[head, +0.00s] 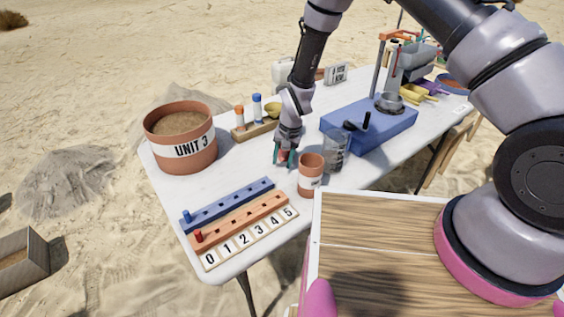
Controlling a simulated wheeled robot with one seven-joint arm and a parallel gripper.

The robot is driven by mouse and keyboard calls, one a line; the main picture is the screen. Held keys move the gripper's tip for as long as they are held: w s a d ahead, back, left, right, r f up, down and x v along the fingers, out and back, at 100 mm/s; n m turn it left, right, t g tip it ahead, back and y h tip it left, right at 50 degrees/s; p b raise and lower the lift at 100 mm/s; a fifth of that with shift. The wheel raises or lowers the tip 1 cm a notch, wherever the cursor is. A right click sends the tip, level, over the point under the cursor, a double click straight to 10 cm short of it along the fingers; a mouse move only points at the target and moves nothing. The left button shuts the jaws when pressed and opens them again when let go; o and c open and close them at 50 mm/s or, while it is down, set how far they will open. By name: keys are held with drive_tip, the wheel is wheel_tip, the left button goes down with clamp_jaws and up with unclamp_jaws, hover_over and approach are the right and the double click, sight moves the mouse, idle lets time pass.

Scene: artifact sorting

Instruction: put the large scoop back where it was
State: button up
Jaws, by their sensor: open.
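My gripper (285,157) points down over the white table, with its teal fingertips apart. A small reddish patch shows between the fingers; I cannot tell what it is. A yellow scoop-like piece (413,94) lies at the far right of the table, behind the blue box. A yellow rounded cup or scoop bowl (273,109) sits at the right end of a small wooden rack, just behind my wrist and partly hidden by it. I cannot tell which of these yellow pieces is the large scoop.
A terracotta cup (311,176) and a clear container (336,151) stand close right of my gripper. The blue box (370,126) is beyond. A UNIT 3 pot (180,136) stands left; peg strips (240,215) and number tiles (250,238) lie in front. Bottles stand on the rack (254,130).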

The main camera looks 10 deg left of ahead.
wheel_tip(320, 180, up, 11)
drive_tip(key=d, duration=0.2)
drive_tip(key=shift+s, duration=0.2)
drive_tip(key=w+d+r+m+t, duration=0.1)
drive_tip(key=d+r, duration=0.5)
drive_tip(key=r, duration=0.4)
drive_tip(key=d+r+t+y, duration=0.1)
drive_tip(key=d+r, duration=0.5)
drive_tip(key=r, duration=0.4)
drive_tip(key=w+d+r+m+t, duration=0.1)
drive_tip(key=d+r, duration=0.5)
drive_tip(key=r, duration=0.3)
drive_tip(key=s+d+r+t, duration=0.2)
drive_tip(key=s+d+r, duration=0.4)
drive_tip(key=s, duration=0.3)
drive_tip(key=s+d+r+m+t+h, duration=0.1)
drive_tip(key=s+d+r, duration=0.6)
drive_tip(key=s+d, duration=0.1)
drive_tip(key=shift+s+d+r+t, duration=0.15)
drive_tip(key=shift+s+d+t, duration=0.25)
drive_tip(key=shift+d, duration=0.3)
